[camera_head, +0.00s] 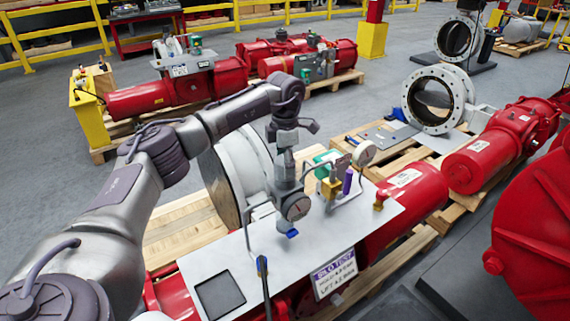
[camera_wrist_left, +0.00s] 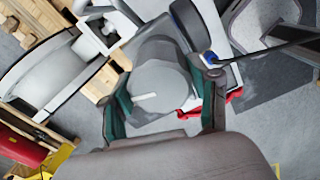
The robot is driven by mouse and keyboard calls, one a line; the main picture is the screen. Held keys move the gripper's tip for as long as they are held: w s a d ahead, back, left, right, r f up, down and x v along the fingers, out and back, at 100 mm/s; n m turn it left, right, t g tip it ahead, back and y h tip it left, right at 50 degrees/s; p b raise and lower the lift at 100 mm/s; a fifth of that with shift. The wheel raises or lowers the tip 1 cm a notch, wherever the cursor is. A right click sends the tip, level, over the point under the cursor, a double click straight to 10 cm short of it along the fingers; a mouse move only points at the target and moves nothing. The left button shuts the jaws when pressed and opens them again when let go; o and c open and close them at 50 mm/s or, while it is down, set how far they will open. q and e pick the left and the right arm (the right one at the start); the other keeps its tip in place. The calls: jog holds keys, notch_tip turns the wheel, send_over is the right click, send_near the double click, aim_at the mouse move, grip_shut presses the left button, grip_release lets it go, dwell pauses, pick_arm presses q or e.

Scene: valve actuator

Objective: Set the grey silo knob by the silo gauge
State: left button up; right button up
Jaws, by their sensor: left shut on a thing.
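The grey silo knob (camera_wrist_left: 157,88) fills the middle of the left wrist view, a round grey cap with a white line on its top. My left gripper (camera_wrist_left: 162,98) has its green-padded fingers on either side of it, shut on it. In the head view the left gripper (camera_head: 288,136) reaches down from above onto the grey column that bears the knob. The silo gauge (camera_head: 295,207), a round dial, sits on the column below the gripper. Its needle reading is too small to tell. My right gripper is not in view.
A white panel (camera_head: 347,225) carries the column, a green part, a yellow block (camera_head: 331,187) and a second dial (camera_head: 363,154). A SILO TEST sign (camera_head: 335,275) hangs at its front. Red actuators and a large white valve ring (camera_head: 436,99) stand around on pallets.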

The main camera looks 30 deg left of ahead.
pick_arm(q)
jog(key=shift+r, duration=0.1)
dwell(0.3)
jog(key=o, duration=1.2)
jog(key=shift+c, duration=0.2)
notch_tip(320, 180, up, 12)
